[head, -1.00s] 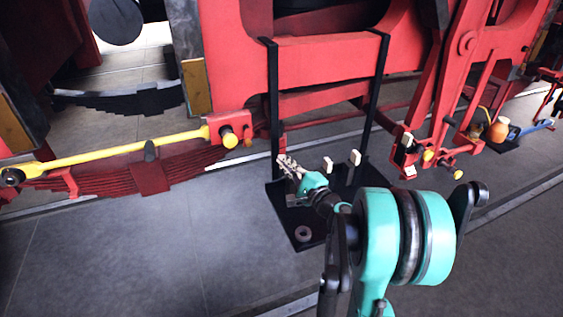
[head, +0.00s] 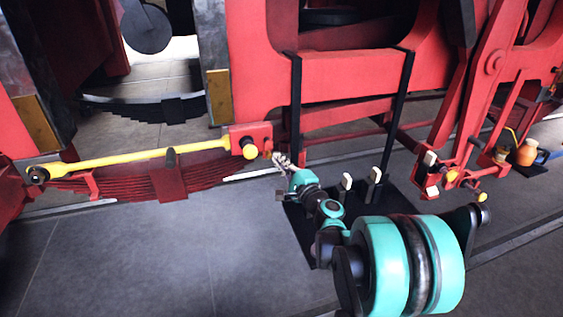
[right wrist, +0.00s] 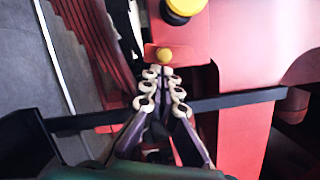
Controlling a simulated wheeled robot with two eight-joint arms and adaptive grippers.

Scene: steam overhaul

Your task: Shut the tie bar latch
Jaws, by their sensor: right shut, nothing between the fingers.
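The yellow tie bar (head: 120,160) runs across the left of the head view, in front of a red leaf spring. Its right end meets a red bracket (head: 247,132) with a large yellow knob (head: 249,152) and a smaller orange-yellow knob (head: 267,155). The right wrist view shows a large yellow knob (right wrist: 182,8) at the top and a small one (right wrist: 164,54) just beyond the fingertips. My right gripper (head: 279,160) is shut and empty, close to the small knob; contact cannot be told. The latch's exact state is unclear. My left gripper is out of view.
A black stand (head: 296,115) with two uprights and a base plate is beside my right arm. White-topped pegs (head: 346,181) rise from its base. Red linkage (head: 480,100) with yellow knobs is at right. The grey floor (head: 130,250) at lower left is clear.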

